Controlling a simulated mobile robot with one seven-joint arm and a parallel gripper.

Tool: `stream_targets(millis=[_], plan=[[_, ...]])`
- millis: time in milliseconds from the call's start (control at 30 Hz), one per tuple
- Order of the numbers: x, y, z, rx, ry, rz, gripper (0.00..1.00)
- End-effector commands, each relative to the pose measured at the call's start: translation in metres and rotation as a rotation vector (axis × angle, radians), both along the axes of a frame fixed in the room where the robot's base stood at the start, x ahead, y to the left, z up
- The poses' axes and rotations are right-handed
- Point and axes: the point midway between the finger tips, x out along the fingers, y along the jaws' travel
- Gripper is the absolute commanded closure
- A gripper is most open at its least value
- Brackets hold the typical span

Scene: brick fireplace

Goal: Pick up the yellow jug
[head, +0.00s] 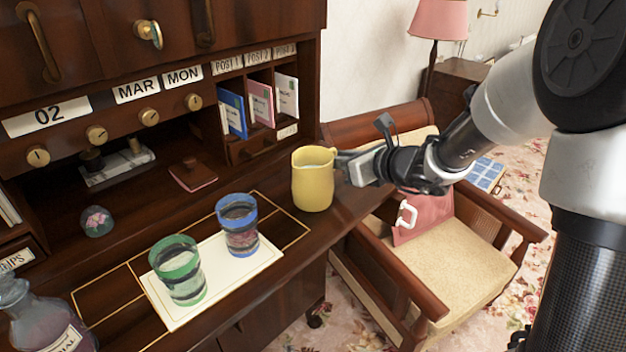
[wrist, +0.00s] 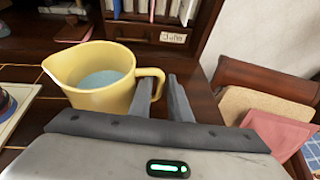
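The yellow jug (head: 313,180) stands upright near the right end of the desk top, its handle toward my arm. In the wrist view the jug (wrist: 98,95) has its spout to the left and its handle (wrist: 159,82) to the right, with pale bluish contents or interior showing. My gripper (head: 345,166) is at the handle side of the jug. In the wrist view my gripper (wrist: 160,80) has its fingers apart, with the outer bar of the handle between them and a gap beside the right finger. The handle is mostly hidden in the head view.
Blue-rimmed (head: 238,222) and green-rimmed (head: 180,270) glasses stand on a white mat (head: 262,262) left of the jug. Letter compartments (head: 262,105) rise behind it. A wooden armchair (head: 450,260) with a pink cushion (head: 425,217) is to the right. A glass bottle (head: 40,318) stands front left.

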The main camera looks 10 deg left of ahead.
Motion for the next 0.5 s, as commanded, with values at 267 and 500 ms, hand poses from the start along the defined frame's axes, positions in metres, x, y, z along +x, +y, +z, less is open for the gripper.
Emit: stream_targets(millis=[267, 500], plan=[[0.0006, 0.0006, -0.0001, 0.000, 0.000, 0.000, 0.93], [0.0005, 0.0003, -0.0001, 0.000, 0.000, 0.000, 1.00]])
